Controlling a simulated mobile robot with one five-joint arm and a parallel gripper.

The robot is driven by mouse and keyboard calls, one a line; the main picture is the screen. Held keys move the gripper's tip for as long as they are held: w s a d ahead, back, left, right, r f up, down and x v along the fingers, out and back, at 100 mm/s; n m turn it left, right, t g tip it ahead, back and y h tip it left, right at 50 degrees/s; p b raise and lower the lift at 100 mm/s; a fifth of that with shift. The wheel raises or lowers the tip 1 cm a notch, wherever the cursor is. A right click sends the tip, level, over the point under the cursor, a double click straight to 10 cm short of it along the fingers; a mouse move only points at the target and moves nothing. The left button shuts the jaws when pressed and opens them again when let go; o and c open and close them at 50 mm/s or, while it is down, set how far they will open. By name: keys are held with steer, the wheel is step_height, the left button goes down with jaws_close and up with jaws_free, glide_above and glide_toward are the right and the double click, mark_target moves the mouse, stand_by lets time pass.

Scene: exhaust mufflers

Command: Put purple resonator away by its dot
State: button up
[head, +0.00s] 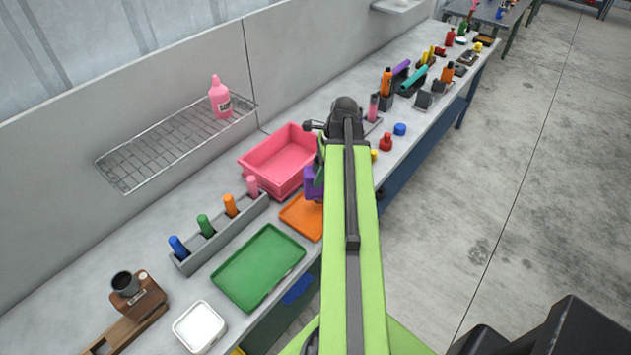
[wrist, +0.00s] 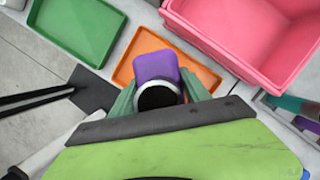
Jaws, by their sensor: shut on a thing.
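A purple resonator (wrist: 155,66) with a dark round end ringed in white is between the two green fingers of my gripper (wrist: 160,92) in the wrist view. My gripper is shut on it. In the head view the purple resonator (head: 312,188) shows partly behind my green arm, and my gripper (head: 319,168) is mostly hidden there. The resonator appears over the orange tray (wrist: 125,72), which also shows in the head view (head: 301,222). I cannot tell its exact height above the tray. I cannot make out a dot.
A pink bin (head: 268,165) stands behind the orange tray. A green tray (head: 258,268) lies to its left. A grey rack (head: 224,235) holds several coloured cylinders. A wire shelf (head: 175,145) with a pink bottle (head: 220,98) is on the wall. A white container (head: 201,327) stands front left.

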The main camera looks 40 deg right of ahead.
steer(key=shift+w+f+b, duration=0.15)
steer(key=shift+f+b, duration=1.35)
steer(key=shift+f, duration=0.45)
steer(key=o, duration=1.3)
steer(key=shift+c, duration=0.2)
steer(key=shift+r, duration=0.15)
steer(key=p+v, duration=1.1)
steer(key=shift+r+p, duration=0.3)
steer(key=shift+r, duration=0.05)
steer(key=shift+d+r+p, duration=0.2)
steer(key=shift+r+p, duration=0.1)
steer(key=shift+f, duration=0.1)
